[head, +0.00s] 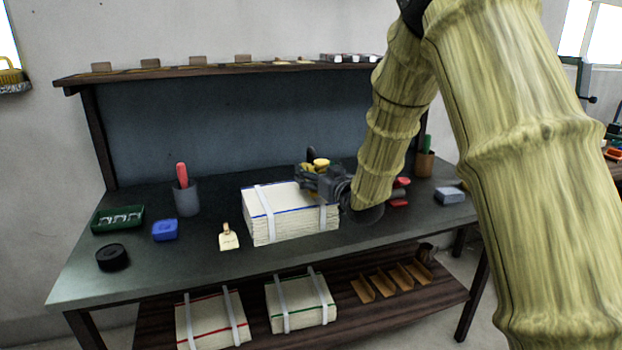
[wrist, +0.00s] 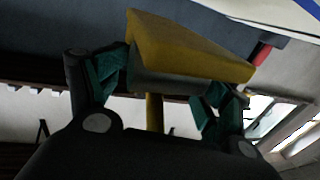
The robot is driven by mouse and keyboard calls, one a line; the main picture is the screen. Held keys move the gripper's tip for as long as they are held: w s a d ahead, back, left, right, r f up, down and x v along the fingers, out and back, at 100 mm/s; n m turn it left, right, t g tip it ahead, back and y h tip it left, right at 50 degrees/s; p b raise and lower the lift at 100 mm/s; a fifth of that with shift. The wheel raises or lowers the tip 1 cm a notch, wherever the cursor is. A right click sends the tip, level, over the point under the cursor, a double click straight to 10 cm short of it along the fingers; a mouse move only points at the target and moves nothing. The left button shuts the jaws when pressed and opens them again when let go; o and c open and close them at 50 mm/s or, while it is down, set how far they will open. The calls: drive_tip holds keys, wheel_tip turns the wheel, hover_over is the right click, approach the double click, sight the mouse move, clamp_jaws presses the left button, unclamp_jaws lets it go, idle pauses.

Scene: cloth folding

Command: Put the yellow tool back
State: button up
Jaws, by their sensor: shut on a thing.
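The yellow tool (head: 320,162) shows as a small yellow piece at my gripper (head: 306,176) in the head view, over the back right of the strapped cloth stack. In the wrist view the tool (wrist: 190,45) has a broad yellow block with a grey lower face and a thin yellow stem. The stem runs down between the green finger pads of my gripper (wrist: 158,92). My gripper is shut on the tool. Part of the stem is hidden behind the gripper body. I cannot tell whether the gripper touches the stack.
The strapped stack (head: 290,225) stands on the dark workbench (head: 190,255). Left of it are a beige tag (head: 228,237), a blue box (head: 165,230), a grey cup (head: 186,199), a green tray (head: 118,219) and a black roll (head: 112,257). A shelf (head: 215,70) runs above the back panel.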

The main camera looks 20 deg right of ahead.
sight(311, 169)
drive_tip(key=shift+x, duration=1.25)
drive_tip(key=shift+w+d+f, duration=0.15)
drive_tip(key=shift+w+f, duration=0.3)
drive_tip(key=shift+f, duration=1.1)
drive_tip(key=shift+f, duration=0.15)
drive_tip(key=o, duration=2)
drive_tip(key=shift+f, duration=0.15)
